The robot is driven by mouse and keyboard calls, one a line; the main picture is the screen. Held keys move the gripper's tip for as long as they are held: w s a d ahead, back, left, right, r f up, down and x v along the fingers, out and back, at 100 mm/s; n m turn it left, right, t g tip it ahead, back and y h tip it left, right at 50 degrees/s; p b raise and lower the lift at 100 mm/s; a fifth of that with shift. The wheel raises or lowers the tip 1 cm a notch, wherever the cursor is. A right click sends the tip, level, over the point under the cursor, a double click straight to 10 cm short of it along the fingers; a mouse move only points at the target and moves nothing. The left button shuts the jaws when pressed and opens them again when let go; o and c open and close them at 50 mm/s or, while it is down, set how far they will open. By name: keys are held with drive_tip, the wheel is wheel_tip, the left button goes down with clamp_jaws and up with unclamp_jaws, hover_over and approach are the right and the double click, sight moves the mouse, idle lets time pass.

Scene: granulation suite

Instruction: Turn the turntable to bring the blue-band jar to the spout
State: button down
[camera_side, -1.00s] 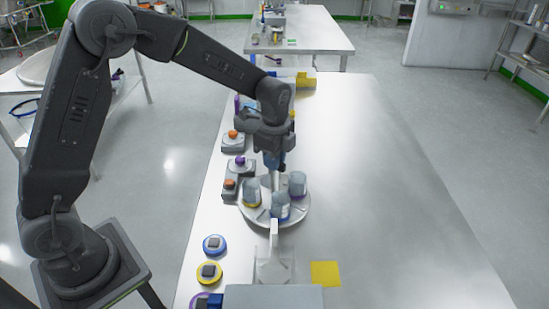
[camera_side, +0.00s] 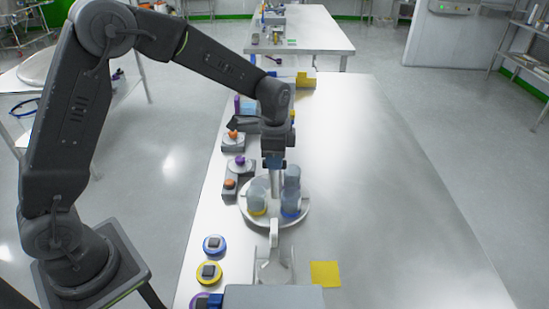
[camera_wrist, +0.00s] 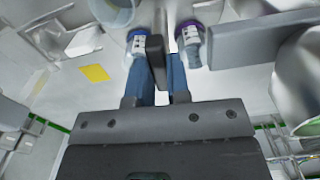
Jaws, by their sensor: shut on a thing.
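The round grey turntable (camera_side: 246,214) stands on the bench and carries several grey-capped jars. The blue-band jar (camera_side: 291,204) is at its front right, and the yellow-band jar (camera_side: 257,203) is at its front left. The pale spout (camera_side: 273,236) is at the near edge, between these two jars. My gripper (camera_side: 275,166) points down over the turntable's middle. In the wrist view its blue fingers are shut on a dark upright handle (camera_wrist: 156,62). The blue-band jar (camera_wrist: 137,40) and a purple-band jar (camera_wrist: 190,42) show beyond the fingers there.
Orange-topped and purple-topped button boxes (camera_side: 231,186) stand left of the turntable. Blue, yellow and purple round pieces (camera_side: 209,272) lie nearer on the left. A yellow square (camera_side: 326,274) lies front right. The bench's right side is clear.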

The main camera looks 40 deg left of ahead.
drive_tip(key=shift+n, duration=13.8)
drive_tip(key=c, duration=1.1)
unclamp_jaws()
drive_tip(key=shift+r, duration=0.1)
